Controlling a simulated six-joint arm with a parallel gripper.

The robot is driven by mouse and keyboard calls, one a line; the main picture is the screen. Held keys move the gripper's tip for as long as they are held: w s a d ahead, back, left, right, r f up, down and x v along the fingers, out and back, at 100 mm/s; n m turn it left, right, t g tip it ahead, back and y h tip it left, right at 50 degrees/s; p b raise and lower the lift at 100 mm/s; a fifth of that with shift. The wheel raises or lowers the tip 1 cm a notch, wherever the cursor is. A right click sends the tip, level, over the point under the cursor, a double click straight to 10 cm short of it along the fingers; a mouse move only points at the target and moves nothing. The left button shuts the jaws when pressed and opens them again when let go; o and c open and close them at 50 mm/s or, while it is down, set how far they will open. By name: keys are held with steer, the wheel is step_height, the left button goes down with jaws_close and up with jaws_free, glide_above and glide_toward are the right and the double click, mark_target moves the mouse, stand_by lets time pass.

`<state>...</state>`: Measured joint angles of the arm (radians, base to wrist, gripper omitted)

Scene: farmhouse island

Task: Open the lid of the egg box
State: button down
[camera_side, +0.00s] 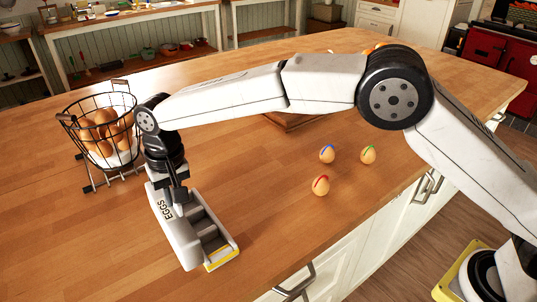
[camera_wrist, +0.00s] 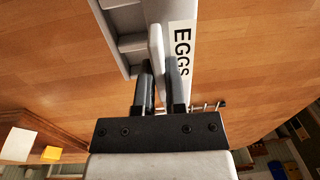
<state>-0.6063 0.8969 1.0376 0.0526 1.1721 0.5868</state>
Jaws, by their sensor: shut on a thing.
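The grey egg box (camera_side: 222,245) sits on the wooden island top near the front edge, with its stepped inner compartments showing and a yellow strip at its near end. Its lid (camera_side: 178,232), lettered EGGS, stands swung up along the left side of the box. In the wrist view the lid (camera_wrist: 184,88) and the compartments (camera_wrist: 131,42) lie on either side of a pale upright tab. My gripper (camera_side: 178,198) is over the far part of the box. In the wrist view my gripper's fingers (camera_wrist: 160,78) are closed around that pale tab, which seems part of the lid.
A wire basket (camera_side: 84,118) of brown eggs stands at the left. Three loose eggs with blue (camera_side: 327,154), green (camera_side: 368,155) and red (camera_side: 321,186) marks are to the right of the box. A wooden board (camera_side: 292,121) lies behind my arm. The left counter front is clear.

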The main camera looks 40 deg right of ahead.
steer(key=shift+s+f, duration=0.1)
steer(key=shift+f, duration=0.1)
stand_by(0.5)
steer(key=c, duration=0.7)
jaws_free()
steer(key=shift+r, duration=0.2)
steer(key=shift+d+r, duration=0.2)
steer(key=shift+r, duration=3.6)
steer(key=shift+d, duration=0.1)
